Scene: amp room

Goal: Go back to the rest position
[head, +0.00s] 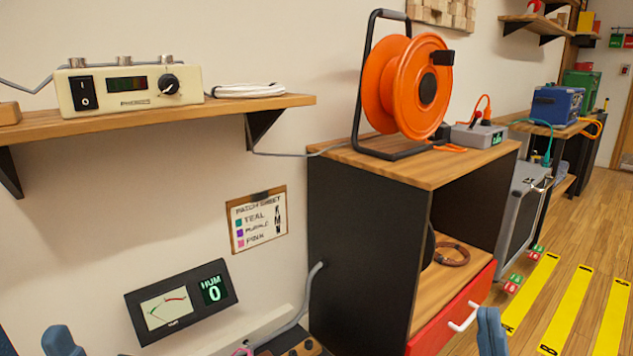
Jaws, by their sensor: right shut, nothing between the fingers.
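My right gripper (491,332) shows at the bottom edge, right of centre, as a blue-grey shape. Its fingers are shut with nothing between them. In the picture it is just right of the white handle (464,320) on the red drawer front (440,335); I cannot tell whether they touch. A blue-grey part of my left gripper (62,341) shows at the bottom left corner. It is mostly cut off, so its jaws cannot be judged.
A black-sided cabinet (365,240) carries an orange cable reel (390,85). A wall shelf (220,107) holds a cream power unit (130,100). A hum meter (180,300) is low on the wall. Yellow strips (568,310) mark the open floor at right.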

